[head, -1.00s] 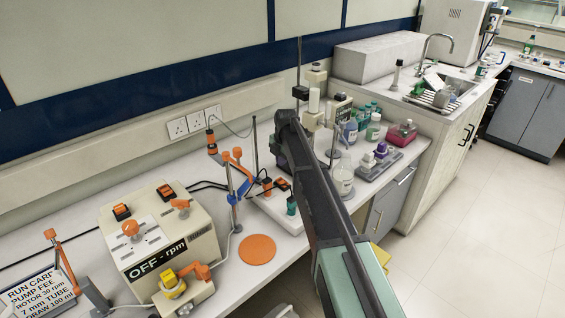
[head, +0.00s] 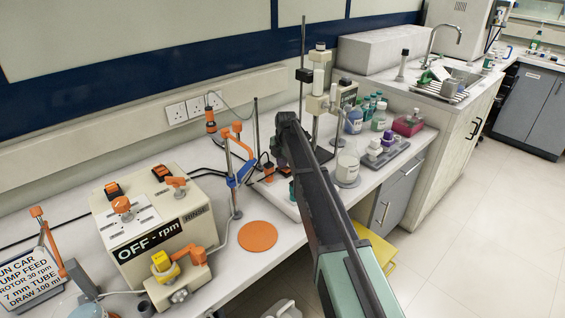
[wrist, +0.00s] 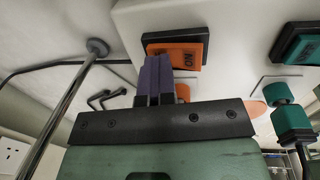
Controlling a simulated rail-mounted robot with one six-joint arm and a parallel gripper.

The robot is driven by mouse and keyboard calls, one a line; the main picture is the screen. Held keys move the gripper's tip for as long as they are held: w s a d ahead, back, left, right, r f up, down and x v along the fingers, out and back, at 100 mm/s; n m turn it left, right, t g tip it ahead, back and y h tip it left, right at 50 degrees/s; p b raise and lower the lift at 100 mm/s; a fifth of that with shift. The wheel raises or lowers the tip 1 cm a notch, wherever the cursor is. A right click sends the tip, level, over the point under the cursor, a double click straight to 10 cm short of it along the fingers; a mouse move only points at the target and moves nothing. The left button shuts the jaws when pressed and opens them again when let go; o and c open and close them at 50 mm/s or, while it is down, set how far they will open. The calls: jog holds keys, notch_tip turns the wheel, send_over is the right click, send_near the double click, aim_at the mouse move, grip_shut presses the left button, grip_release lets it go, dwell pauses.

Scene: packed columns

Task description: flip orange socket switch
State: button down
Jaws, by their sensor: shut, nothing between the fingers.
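An orange rocker switch (wrist: 182,53) in a black frame shows in the wrist view, with lettering that reads ON upside down. It sits on a pale panel. My gripper (wrist: 155,62) has its dark purple fingers together and empty. The fingertips overlap the switch's lower left part in the picture; I cannot tell whether they touch it. A teal rocker switch (wrist: 299,46) in a similar black frame is to the right. In the head view my arm hides my gripper, and orange parts (head: 267,169) show beside the arm on the bench.
In the wrist view a metal rod (wrist: 62,108) stands left of my fingers, and a teal knobbed part (wrist: 291,122) is at the right. In the head view a pump box (head: 160,225), an orange disc (head: 257,236) and several bottles (head: 379,118) crowd the bench.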

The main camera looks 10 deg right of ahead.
aim_at(288, 169)
jog(key=shift+s, duration=0.1)
jog(key=shift+s+d+r, duration=0.2)
jog(key=shift+s+d, duration=0.2)
jog(key=shift+s, duration=0.2)
jog(key=shift+r+p, duration=0.1)
jog(key=shift+p, duration=0.3)
jog(key=shift+r+p, duration=0.35)
notch_tip(288, 169, up, 13)
jog(key=s+p, duration=0.1)
jog(key=p, duration=1.2)
jog(key=shift+s+d, duration=0.2)
jog(key=shift+d, duration=0.2)
